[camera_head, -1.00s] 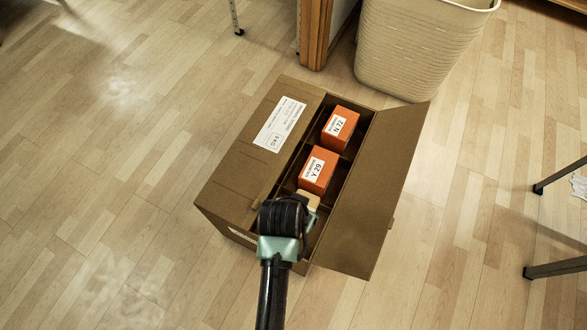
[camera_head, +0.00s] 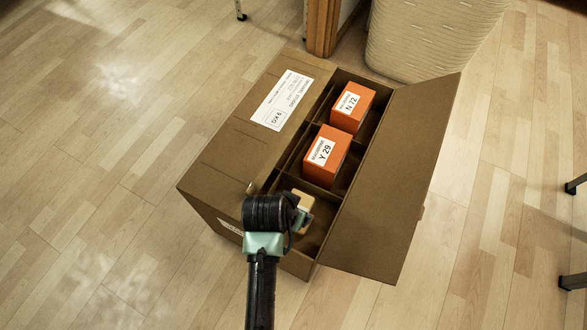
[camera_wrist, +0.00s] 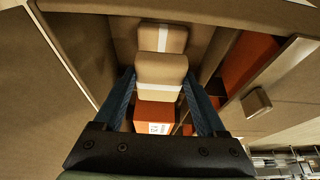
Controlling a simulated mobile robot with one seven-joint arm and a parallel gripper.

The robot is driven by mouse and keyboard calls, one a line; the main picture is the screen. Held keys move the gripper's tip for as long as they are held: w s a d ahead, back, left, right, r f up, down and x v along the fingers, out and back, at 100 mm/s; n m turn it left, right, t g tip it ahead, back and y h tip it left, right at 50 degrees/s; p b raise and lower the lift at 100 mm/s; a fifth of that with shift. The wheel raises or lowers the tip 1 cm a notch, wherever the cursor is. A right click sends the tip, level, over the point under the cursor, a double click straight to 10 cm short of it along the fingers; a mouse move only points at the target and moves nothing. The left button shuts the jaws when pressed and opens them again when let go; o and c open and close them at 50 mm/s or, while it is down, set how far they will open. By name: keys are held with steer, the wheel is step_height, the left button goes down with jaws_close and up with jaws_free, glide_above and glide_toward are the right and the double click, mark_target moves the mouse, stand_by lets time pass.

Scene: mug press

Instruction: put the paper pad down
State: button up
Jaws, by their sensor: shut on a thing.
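The paper pad (camera_head: 298,199) is a tan, rounded piece at my gripper in the head view. In the wrist view the pad (camera_wrist: 161,70) sits between the two blue fingers. My gripper (camera_head: 304,213) is shut on it, over the near end of the open brown carton (camera_head: 225,150). In the wrist view my gripper (camera_wrist: 160,85) has its fingertips inside the carton's walls. Another tan piece with a white band (camera_wrist: 162,37) shows past the pad. I cannot tell whether the pad touches the carton floor. My wrist hides part of the near compartment.
Two orange boxes, Y 29 (camera_head: 326,157) and N 72 (camera_head: 351,107), stand in the carton. An orange box with a white label (camera_wrist: 155,114) shows between my fingers. The carton's right flap (camera_head: 395,180) stands open. A beige bin (camera_head: 430,40) is behind; the floor at left is clear.

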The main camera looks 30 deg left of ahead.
steer(key=shift+f+b, duration=1.15)
steer(key=shift+f, duration=1.3)
steer(key=shift+f, duration=0.4)
steer(key=o, duration=1.2)
steer(key=shift+o, duration=0.2)
steer(key=p+v, duration=0.6)
steer(key=v, duration=0.6)
steer(key=shift+r+p, duration=0.4)
steer(key=shift+r, duration=0.05)
